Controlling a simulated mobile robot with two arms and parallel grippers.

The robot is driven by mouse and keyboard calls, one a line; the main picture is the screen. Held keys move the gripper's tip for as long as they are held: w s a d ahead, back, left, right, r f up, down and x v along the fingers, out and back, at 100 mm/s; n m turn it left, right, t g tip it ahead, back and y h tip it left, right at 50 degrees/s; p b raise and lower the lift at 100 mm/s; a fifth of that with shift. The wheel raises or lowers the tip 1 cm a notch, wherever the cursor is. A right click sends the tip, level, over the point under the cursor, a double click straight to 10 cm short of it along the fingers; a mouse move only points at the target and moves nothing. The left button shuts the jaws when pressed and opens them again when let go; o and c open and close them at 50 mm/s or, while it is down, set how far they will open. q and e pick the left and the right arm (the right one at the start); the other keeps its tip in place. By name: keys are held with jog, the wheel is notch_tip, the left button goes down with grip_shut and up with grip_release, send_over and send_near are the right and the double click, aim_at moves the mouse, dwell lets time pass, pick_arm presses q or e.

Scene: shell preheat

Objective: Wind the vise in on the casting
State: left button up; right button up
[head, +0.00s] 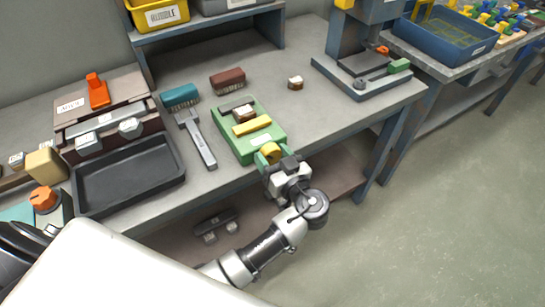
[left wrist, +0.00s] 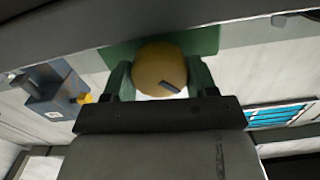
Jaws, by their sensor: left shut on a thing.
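The green vise (head: 267,139) stands at the front edge of the bench. A small dark brown block with a pale top, seemingly the casting (head: 243,113), sits in it between a dark grey bar (head: 236,103) and a yellow bar (head: 252,125). I cannot tell whether both bars touch it. My left gripper (head: 271,157) is shut on the round yellow knob (head: 270,151) at the vise's front end. In the left wrist view the knob (left wrist: 158,66) sits between the two fingers, with a dark mark on its face. My right gripper is not in view.
A teal brush (head: 180,95), a brown brush (head: 228,81) and a grey long-handled tool (head: 199,142) lie left of and behind the vise. A black tray (head: 130,177) is farther left. A small brown block (head: 295,83) and a press-like stand (head: 370,75) are to the right.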

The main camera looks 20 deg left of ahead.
pick_arm(q)
jog(key=shift+m, duration=1.9)
jog(key=o, duration=0.9)
